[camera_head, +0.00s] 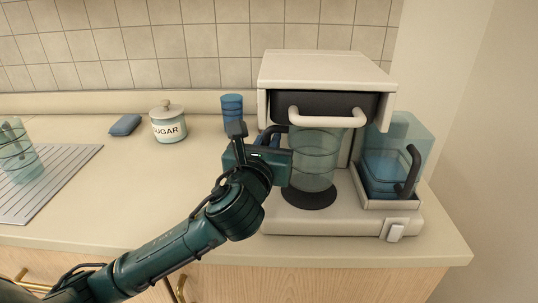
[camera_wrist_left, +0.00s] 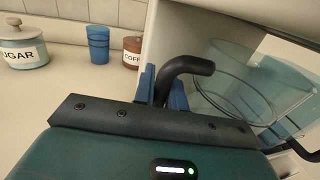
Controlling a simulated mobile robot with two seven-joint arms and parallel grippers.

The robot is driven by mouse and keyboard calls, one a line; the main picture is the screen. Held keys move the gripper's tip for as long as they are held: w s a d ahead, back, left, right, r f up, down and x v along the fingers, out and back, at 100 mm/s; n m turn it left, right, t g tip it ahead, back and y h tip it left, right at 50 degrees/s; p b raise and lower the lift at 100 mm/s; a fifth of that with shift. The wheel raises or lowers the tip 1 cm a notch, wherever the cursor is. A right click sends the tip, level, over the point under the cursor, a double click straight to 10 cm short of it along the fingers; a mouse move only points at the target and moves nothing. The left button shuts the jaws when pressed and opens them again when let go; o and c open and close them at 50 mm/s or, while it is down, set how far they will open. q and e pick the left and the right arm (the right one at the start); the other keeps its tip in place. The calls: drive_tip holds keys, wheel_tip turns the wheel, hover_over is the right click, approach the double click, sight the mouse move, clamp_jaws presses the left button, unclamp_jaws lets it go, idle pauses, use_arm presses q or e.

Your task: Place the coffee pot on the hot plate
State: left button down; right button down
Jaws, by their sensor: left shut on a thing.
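The coffee pot (camera_head: 314,168) is clear glass and stands upright inside the coffee maker, below its filter drawer. Its base is over the dark round hot plate (camera_head: 312,201); I cannot tell whether they touch. My left gripper (camera_head: 273,138) is at the pot's left side. In the left wrist view, its blue fingers (camera_wrist_left: 163,90) are shut on the black handle (camera_wrist_left: 192,66), with the pot's glass (camera_wrist_left: 235,88) to the right. The coffee maker (camera_head: 325,72) is cream with a white-handled drawer. My right gripper is out of view.
A sugar jar (camera_head: 168,124), blue cup (camera_head: 232,108) and blue sponge (camera_head: 125,125) stand behind on the counter. A coffee jar (camera_wrist_left: 132,48) shows in the wrist view. A water tank (camera_head: 400,150) is on the maker's right. A drying rack (camera_head: 62,178) lies left.

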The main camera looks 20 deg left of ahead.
use_arm(q)
wheel_tip(320, 180, down, 3)
drive_tip(key=shift+r+b, duration=0.1)
drive_tip(key=shift+b, duration=0.25)
drive_tip(key=c, duration=1.5)
unclamp_jaws()
drive_tip(key=shift+s+f, duration=0.1)
drive_tip(key=shift+f, duration=0.1)
drive_tip(key=shift+o, duration=0.2)
